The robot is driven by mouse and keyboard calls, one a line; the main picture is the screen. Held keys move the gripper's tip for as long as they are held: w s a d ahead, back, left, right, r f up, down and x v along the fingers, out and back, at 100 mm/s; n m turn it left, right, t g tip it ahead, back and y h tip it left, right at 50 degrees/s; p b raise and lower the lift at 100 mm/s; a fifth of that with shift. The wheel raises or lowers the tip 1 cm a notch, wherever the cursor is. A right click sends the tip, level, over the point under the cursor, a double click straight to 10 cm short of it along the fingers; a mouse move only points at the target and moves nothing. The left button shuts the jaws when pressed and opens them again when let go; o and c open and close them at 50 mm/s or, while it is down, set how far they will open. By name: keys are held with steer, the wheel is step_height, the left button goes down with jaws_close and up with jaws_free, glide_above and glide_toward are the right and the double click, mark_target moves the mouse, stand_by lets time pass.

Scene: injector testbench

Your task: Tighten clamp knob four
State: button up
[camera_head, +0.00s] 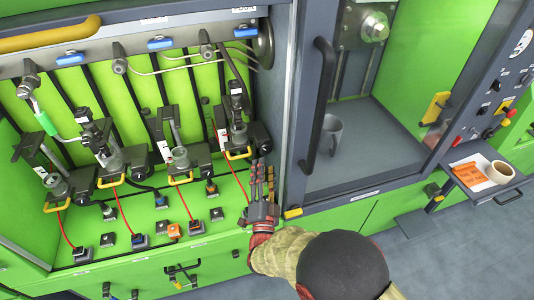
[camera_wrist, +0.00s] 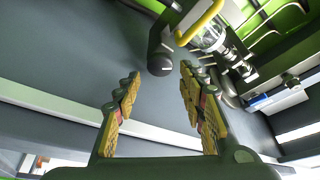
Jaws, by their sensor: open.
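Several clamp stations stand in a row in the green bench. The rightmost station (camera_head: 237,140) has a dark clamp body and a yellow handle (camera_head: 237,154). In the wrist view, a dark round knob (camera_wrist: 160,65) shows beyond my fingertips, roughly between them, near a yellow loop handle (camera_wrist: 200,24) and a clear glass cylinder (camera_wrist: 212,38). No number is readable on the knob. My gripper (camera_head: 262,172) is just in front of the rightmost station, beside the grey post. In the wrist view, my gripper (camera_wrist: 158,80) is open, with nothing between its fingers; the knob appears apart from them.
A grey cabinet post and dark handle (camera_head: 320,105) stand right of my gripper. Red cables and small connectors (camera_head: 196,227) lie on the green ledge at left.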

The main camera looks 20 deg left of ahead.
mark_target(265, 151)
steer(key=shift+b+x, duration=0.35)
steer(key=shift+x, duration=2.85)
steer(key=shift+c, duration=1)
steer(key=c, duration=0.7)
steer(key=m+g+h+b, duration=0.1)
steer(key=m+b, duration=0.1)
steer(key=m, duration=0.1)
steer(key=m+h+b, duration=0.1)
steer(key=m+b, duration=0.1)
steer(key=m, duration=0.2)
steer(key=shift+r+g, duration=0.1)
steer(key=shift+g, duration=0.3)
steer(key=m+g+b, duration=0.1)
steer(key=m+b, duration=0.1)
steer(key=m+g+b, duration=0.1)
steer(key=m+b, duration=0.1)
steer(key=m, duration=0.1)
steer(key=shift+r, duration=0.2)
steer(key=shift+b, duration=0.3)
steer(key=o, duration=0.9)
